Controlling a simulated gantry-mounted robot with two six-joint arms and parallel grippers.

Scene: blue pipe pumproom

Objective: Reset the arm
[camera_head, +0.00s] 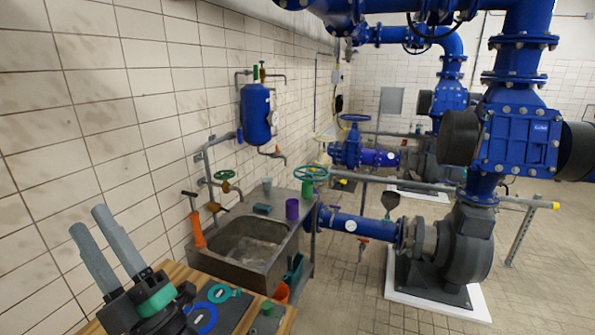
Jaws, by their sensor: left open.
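My left gripper (92,239) is at the lower left of the head view. Its two long grey fingers point up and to the left, clearly apart, with nothing between them. It is above the left part of a wooden table (183,272), in front of the tiled wall. A green band shows at its wrist. My right gripper does not show in this view.
The table holds a dark mat with a blue ring (203,318) and a teal ring (222,293). Behind is a metal sink (250,250), with an orange-handled tool (197,232) and a purple cup (292,208). Blue pumps and pipes (350,224) fill the right; floor between is open.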

